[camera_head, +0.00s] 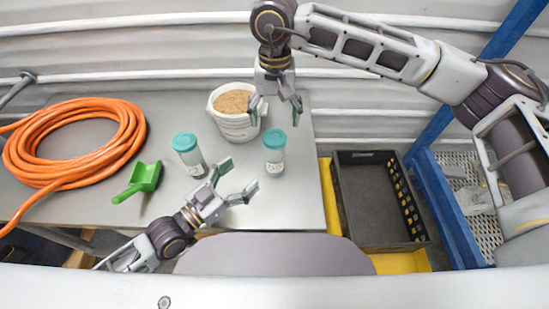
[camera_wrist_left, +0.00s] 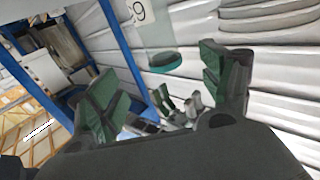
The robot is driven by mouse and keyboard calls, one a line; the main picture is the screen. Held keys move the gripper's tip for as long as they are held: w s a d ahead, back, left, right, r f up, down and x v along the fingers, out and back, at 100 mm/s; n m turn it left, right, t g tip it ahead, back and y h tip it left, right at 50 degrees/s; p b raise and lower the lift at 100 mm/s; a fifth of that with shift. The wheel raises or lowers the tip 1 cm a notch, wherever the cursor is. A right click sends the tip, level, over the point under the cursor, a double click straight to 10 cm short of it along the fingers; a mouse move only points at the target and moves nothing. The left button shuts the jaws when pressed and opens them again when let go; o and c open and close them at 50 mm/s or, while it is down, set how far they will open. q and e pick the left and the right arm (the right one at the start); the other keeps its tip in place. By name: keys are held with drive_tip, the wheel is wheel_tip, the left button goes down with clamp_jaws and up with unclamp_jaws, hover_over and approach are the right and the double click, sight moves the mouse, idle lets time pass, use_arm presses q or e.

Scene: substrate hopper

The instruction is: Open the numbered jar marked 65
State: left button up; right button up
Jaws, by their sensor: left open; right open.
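Two pale jars with teal lids stand upright on the table: a left jar (camera_head: 194,164) and a right jar (camera_head: 274,163). Their numbers are too small to read in the head view. In the left wrist view, a white jar with a label (camera_wrist_left: 137,14) and teal lid (camera_wrist_left: 165,62) appears upside down; I cannot read its whole number for sure. My left gripper (camera_head: 237,180) is open and empty, between the jars and nearer the front edge. My right gripper (camera_head: 276,106) is open and empty, above and behind the right jar, beside the bucket.
A white bucket of tan granules (camera_head: 233,127) stands behind the jars. A green scoop (camera_head: 143,178) and a coiled orange hose (camera_head: 45,178) lie at the left. A black crate (camera_head: 375,205) sits beyond the table's right edge, beside a blue frame (camera_head: 450,205).

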sight(268, 152)
use_arm(q)
drive_tip(key=shift+w+d, duration=0.1)
drive_tip(key=shift+w, duration=0.2)
use_arm(e)
drive_tip(key=shift+w+f, duration=0.1)
drive_tip(key=shift+w, duration=0.1)
drive_tip(key=shift+s, duration=0.1)
use_arm(q)
drive_tip(key=shift+x, duration=6.7)
drive_tip(key=shift+c, duration=0.5)
